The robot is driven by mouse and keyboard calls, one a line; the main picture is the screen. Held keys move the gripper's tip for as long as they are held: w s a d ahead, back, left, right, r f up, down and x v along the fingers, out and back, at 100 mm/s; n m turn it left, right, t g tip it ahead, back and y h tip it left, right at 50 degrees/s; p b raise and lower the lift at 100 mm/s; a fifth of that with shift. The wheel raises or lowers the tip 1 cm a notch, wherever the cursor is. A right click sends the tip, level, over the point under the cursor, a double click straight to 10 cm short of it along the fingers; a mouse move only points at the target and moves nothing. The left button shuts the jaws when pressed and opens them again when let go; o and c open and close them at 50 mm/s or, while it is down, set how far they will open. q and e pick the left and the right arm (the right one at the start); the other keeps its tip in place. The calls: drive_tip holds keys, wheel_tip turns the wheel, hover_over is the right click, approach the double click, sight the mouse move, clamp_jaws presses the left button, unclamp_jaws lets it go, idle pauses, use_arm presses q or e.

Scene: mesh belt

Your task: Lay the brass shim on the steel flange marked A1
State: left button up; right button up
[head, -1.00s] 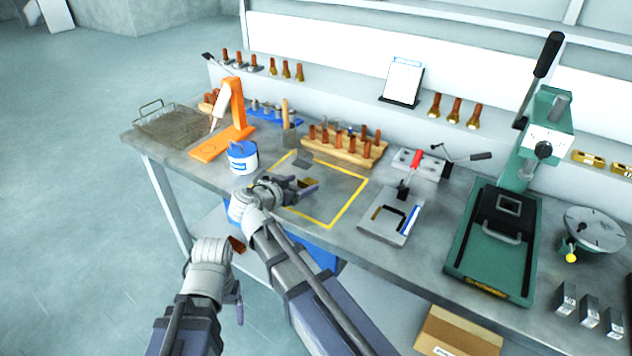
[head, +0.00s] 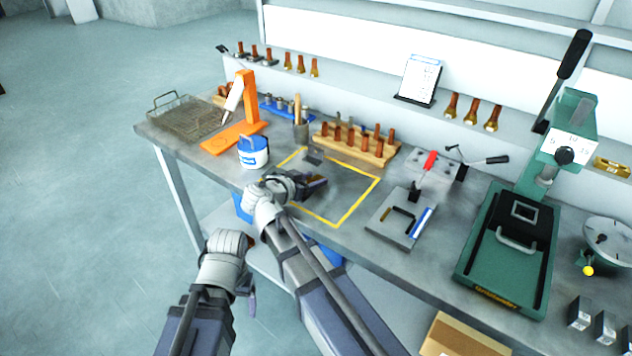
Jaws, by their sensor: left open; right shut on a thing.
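My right gripper (head: 316,183) is over the left part of the yellow-outlined area (head: 358,203) on the bench. It is shut on a small brownish piece, mostly hidden by the fingers, which looks like the brass shim. A small flat grey piece (head: 315,154) lies just beyond the gripper, near the outline's far left corner. I cannot tell whether it is a steel flange, and I can read no A1 mark anywhere. My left gripper (head: 250,294) is open, low in front of the bench's front edge, and apart from everything on it.
A blue-and-white tub (head: 253,153) stands left of the outline. A wooden rack (head: 357,150) of copper-coloured pieces stands behind it. A grey fixture plate (head: 388,228) and a green press (head: 478,262) stand to the right. The outline's right part is clear.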

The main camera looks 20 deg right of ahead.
clamp_jaws()
wheel_tip(320, 180, up, 10)
drive_tip(key=p, duration=1)
